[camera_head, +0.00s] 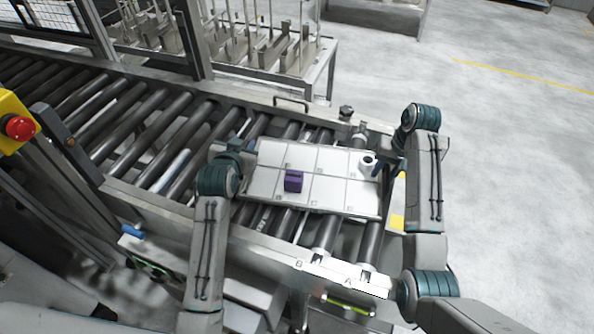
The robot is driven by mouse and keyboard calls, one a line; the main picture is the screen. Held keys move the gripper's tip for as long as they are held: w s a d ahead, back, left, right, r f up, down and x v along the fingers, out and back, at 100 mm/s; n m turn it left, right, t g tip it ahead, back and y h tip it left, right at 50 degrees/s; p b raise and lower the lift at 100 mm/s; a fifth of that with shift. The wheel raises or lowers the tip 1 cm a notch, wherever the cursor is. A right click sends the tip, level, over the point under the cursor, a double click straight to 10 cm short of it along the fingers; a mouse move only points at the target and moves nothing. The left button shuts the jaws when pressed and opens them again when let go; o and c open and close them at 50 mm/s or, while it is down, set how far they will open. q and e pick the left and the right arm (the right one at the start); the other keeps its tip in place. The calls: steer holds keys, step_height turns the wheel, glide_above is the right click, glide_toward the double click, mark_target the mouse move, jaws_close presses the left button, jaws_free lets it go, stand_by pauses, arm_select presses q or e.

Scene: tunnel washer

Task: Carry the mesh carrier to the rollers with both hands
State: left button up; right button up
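The carrier (330,161) is a pale, flat rectangular tray marked off into several lettered cells. It lies over the right part of the roller conveyor, slightly tilted in the picture. A purple block (293,181) sits in one cell, and a small white cup-like piece (367,164) stands at its upper right corner. My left gripper (246,158) is at the carrier's left edge. My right gripper (383,169) is at its right edge. The fingertips are small and partly hidden, so their closure is unclear. I cannot tell whether the carrier touches the rollers.
The rollers (121,123) run from the upper left to beneath the carrier, between metal side rails. A metal rack with upright posts (262,55) stands behind. A red stop button (19,127) on a yellow box is at the left. The floor at right is open.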

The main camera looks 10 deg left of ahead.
arm_select(q)
step_height(320, 180, up, 6)
stand_by(0.5)
